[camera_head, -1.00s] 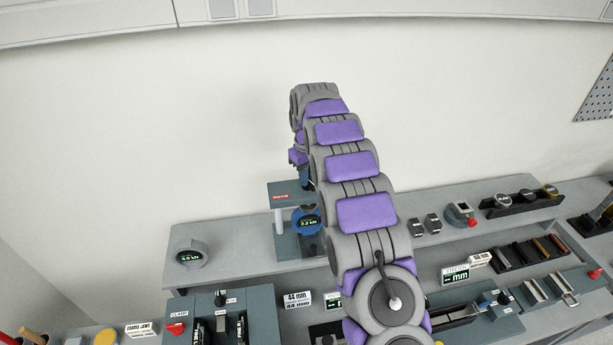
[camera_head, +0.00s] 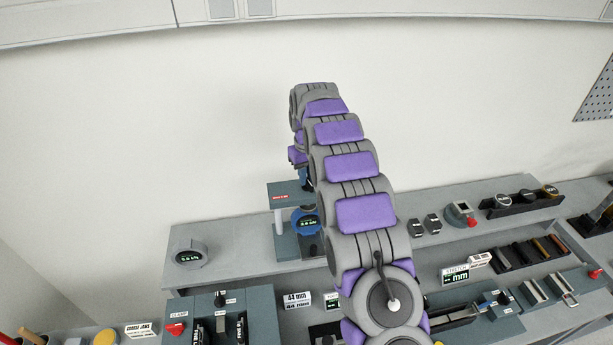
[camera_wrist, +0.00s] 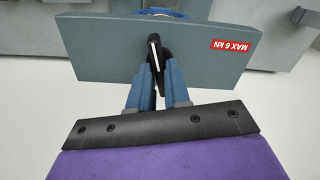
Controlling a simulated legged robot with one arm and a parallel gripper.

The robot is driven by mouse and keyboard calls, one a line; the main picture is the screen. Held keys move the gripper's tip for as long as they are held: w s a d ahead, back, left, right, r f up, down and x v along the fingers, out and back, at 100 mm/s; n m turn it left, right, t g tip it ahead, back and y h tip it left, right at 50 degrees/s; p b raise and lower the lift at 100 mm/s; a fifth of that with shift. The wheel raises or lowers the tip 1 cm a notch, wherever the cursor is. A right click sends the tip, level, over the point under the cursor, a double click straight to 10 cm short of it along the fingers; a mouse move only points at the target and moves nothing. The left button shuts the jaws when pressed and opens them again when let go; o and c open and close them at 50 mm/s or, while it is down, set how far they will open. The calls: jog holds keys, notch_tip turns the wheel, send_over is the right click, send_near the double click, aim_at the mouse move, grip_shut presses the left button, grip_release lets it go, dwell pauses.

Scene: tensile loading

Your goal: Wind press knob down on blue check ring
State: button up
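The press (camera_head: 284,190) stands on the raised back shelf, with a grey top plate and a red label. The blue check ring (camera_head: 306,221) sits under that plate, with a small green readout too small to read surely. In the wrist view the plate (camera_wrist: 110,50) carries a red "MAX 6 kN" label, and a blue arc of the ring (camera_wrist: 165,13) shows at its far edge. The black press knob (camera_wrist: 163,52) with a white mark stands on the plate. My gripper (camera_wrist: 156,75) has its blue fingers closed about the knob. My arm hides part of the press in the head view.
A grey ring gauge (camera_head: 188,254) stands left of the press on the shelf. Fixtures and labels fill the lower bench.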

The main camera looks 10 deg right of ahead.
jog(key=o, duration=0.4)
jog(key=shift+c, duration=0.2)
notch_tip(320, 180, up, 17)
jog(key=p, duration=0.8)
dwell(0.4)
